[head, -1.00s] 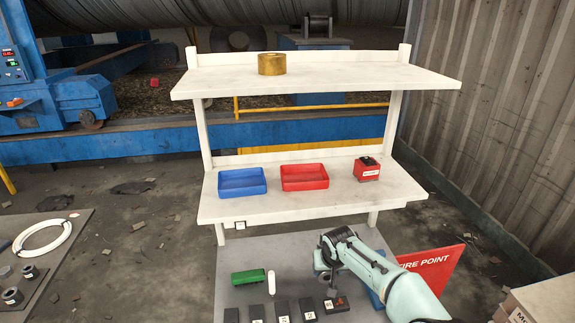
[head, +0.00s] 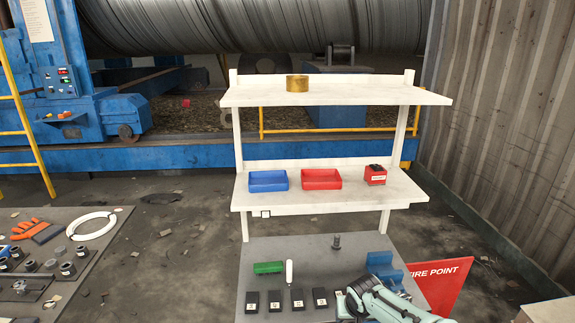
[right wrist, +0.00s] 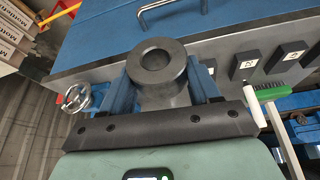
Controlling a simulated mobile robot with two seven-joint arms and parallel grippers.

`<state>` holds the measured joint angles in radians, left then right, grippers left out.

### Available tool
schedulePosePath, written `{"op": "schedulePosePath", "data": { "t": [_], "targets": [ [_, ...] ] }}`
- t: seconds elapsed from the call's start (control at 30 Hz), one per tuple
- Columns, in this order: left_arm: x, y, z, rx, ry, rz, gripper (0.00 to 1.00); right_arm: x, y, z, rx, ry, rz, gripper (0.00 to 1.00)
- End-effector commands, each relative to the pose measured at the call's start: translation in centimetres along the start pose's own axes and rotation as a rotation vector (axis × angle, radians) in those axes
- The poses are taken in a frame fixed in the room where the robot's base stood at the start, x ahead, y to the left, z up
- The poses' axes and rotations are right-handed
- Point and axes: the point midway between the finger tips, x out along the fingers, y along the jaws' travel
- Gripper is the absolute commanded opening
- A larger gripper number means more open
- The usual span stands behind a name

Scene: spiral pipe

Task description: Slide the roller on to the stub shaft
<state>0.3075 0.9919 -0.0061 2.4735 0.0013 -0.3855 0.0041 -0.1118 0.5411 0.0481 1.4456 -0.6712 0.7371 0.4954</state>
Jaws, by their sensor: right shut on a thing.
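The roller (right wrist: 160,75) is a dark grey, thick-walled ring with a round bore, seen end-on in the right wrist view. My right gripper (right wrist: 165,85) is shut on it, with a blue finger on each side. In the head view my right gripper (head: 352,303) is at the bottom, by the bench's front edge, and the roller cannot be made out there. A short dark upright peg (head: 337,241), which looks like the stub shaft, stands bare on the grey bench (head: 310,255), behind my right gripper and apart from it. My left gripper is not in view.
A blue fixture (head: 385,268) stands at the bench's right. A green brush (head: 268,267), a white cylinder (head: 289,272) and several black labelled blocks (head: 275,300) lie on the left and front. A shelf (head: 330,194) with trays rises behind. A mat with parts (head: 95,250) lies left.

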Motion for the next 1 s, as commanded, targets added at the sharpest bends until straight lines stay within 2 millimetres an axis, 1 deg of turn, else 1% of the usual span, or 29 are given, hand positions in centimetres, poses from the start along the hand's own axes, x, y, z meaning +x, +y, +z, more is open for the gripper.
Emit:
{"op": "schedulePosePath", "data": {
  "t": [0.03, 0.1, 0.2, 0.3, 0.47, 0.7, 0.8, 0.9, 1.0],
  "targets": [
    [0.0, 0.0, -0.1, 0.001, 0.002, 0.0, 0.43, -0.1, 0.2, 1.1, -0.004, -0.001, 0.001, 0.18],
    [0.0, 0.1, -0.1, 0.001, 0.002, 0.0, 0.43, -0.1, 0.3, 2.8, -0.011, -0.001, -0.001, 0.18],
    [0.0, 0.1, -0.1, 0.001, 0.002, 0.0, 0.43, -0.1, 0.4, 5.2, -0.019, -0.001, -0.01, 0.18],
    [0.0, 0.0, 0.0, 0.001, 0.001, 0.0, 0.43, -0.1, 0.3, 7.0, -0.024, -0.002, -0.021, 0.18],
    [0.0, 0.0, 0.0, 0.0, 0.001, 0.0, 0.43, -0.1, 0.3, 8.8, -0.029, -0.006, -0.029, 0.18],
    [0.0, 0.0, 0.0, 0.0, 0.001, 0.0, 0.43, 2.0, 0.2, 12.6, -0.034, -0.005, -0.027, 0.18],
    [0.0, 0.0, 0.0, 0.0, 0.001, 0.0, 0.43, 2.5, 0.2, 13.8, -0.033, -0.006, -0.031, 0.18],
    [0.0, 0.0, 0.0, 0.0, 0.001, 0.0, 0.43, 2.7, 0.2, 14.3, -0.03, -0.006, -0.034, 0.18],
    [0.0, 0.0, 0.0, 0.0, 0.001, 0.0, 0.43, 2.7, 0.2, 14.4, -0.029, -0.005, -0.035, 0.18]
  ]
}}
